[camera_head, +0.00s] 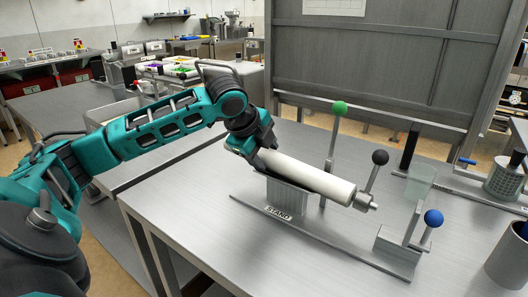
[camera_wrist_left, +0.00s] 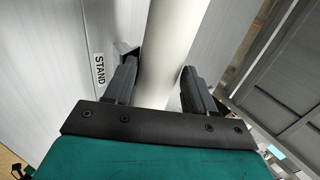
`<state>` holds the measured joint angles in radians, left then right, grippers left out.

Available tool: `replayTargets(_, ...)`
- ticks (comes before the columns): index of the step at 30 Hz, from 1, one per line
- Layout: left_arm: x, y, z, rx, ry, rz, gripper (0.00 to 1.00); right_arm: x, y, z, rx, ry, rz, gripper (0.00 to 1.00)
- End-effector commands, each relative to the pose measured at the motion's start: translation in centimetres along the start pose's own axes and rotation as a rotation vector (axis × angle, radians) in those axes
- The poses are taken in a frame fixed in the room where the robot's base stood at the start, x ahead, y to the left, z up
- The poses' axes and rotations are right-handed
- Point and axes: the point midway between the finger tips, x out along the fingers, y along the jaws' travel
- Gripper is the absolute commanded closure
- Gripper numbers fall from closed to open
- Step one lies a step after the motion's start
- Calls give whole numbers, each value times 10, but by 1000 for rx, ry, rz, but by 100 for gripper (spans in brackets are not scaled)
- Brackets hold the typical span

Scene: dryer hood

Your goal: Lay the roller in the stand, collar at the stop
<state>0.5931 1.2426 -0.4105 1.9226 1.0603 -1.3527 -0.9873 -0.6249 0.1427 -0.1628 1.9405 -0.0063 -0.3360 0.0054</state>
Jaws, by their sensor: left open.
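The white roller (camera_head: 310,176) lies lengthwise above the stand (camera_head: 328,244), its metal end with a collar (camera_head: 364,202) pointing right. A grey support block (camera_head: 287,196) is under its left part; contact cannot be made out. The collar end is short of the upright plate (camera_head: 413,222) at the stand's right end; I cannot tell whether that plate is the stop. My left gripper (camera_head: 262,158) is at the roller's left end. In the left wrist view the open fingers (camera_wrist_left: 155,88) stand on both sides of the roller (camera_wrist_left: 172,45). My right gripper is out of view.
A green-knobbed post (camera_head: 336,135) and a black-knobbed lever (camera_head: 376,172) rise behind the roller. A blue-knobbed lever (camera_head: 430,226) stands at the right block. The table's front left is clear.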

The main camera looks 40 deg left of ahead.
Motion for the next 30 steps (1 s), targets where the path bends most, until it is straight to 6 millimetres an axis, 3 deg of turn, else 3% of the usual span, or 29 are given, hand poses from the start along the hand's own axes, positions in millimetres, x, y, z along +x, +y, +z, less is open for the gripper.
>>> replayTargets(7, 3, 5, -1, 0, 2, 17, 14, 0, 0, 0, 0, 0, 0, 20)
replayTargets(17, -2, 6, -1, 2, 1, 21, 14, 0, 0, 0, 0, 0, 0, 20)
replayTargets(20, -16, 5, -1, 3, 0, 19, 14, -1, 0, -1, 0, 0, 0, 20)
replayTargets(30, -92, -1, 1, 1, -4, -5, 14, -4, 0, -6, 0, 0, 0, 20)
